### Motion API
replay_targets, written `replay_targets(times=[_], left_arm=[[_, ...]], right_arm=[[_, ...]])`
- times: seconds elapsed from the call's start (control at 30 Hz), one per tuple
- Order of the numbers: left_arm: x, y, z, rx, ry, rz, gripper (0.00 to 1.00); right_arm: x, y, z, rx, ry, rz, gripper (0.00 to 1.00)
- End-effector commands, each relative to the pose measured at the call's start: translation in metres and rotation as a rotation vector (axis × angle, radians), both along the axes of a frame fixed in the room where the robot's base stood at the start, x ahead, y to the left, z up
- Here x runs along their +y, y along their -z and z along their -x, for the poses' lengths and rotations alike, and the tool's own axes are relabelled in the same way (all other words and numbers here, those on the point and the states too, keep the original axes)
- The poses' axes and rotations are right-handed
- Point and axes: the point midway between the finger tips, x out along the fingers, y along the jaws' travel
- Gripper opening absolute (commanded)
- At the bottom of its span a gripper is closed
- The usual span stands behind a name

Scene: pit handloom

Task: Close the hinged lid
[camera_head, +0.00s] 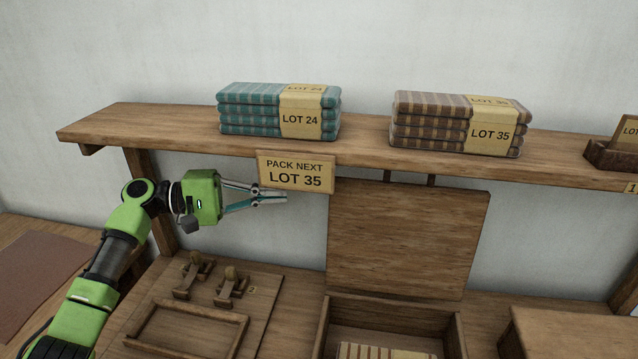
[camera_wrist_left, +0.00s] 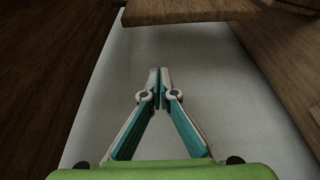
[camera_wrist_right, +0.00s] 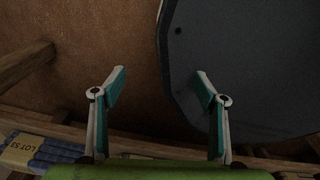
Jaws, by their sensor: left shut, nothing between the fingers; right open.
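The hinged lid (camera_head: 405,238) is a flat brown wooden panel standing upright at the back of an open wooden box (camera_head: 455,335). Striped cloth shows inside the box. My left gripper (camera_head: 284,197) is shut and empty, in the air left of the lid and below the shelf edge, in front of the "PACK NEXT LOT 35" sign's lower part. In the left wrist view its fingertips (camera_wrist_left: 159,72) meet. My right gripper is outside the head view. In the right wrist view its fingers (camera_wrist_right: 158,85) are spread with nothing between them.
A wooden shelf (camera_head: 365,150) runs above, with folded teal cloths (camera_head: 250,110) and brown cloths (camera_head: 430,120) on it. The sign (camera_head: 296,172) hangs at its front edge. Wooden tools (camera_head: 230,285) and a shallow tray (camera_head: 185,332) lie left of the box.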

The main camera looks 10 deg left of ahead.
Motion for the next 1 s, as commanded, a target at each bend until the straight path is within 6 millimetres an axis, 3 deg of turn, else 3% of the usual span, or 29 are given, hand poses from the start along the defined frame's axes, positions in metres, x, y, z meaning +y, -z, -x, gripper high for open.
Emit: replay_targets(times=[0.17,0.57,0.8,1.0], left_arm=[[-0.016,-0.002,-0.005,0.0,0.004,0.002,0.0],[-0.096,0.001,-0.032,0.0,0.004,0.003,0.0],[-0.094,-0.001,-0.003,0.002,0.0,-0.002,0.0],[-0.094,-0.002,0.007,0.001,0.001,0.001,0.0]], right_arm=[[0.0,-0.005,0.015,0.02,-0.002,0.001,0.66],[0.004,-0.029,0.014,0.017,-0.003,-0.004,0.66],[0.006,-0.043,0.006,0.007,-0.003,-0.007,0.66],[0.006,-0.045,0.006,0.007,-0.003,-0.007,0.66]])
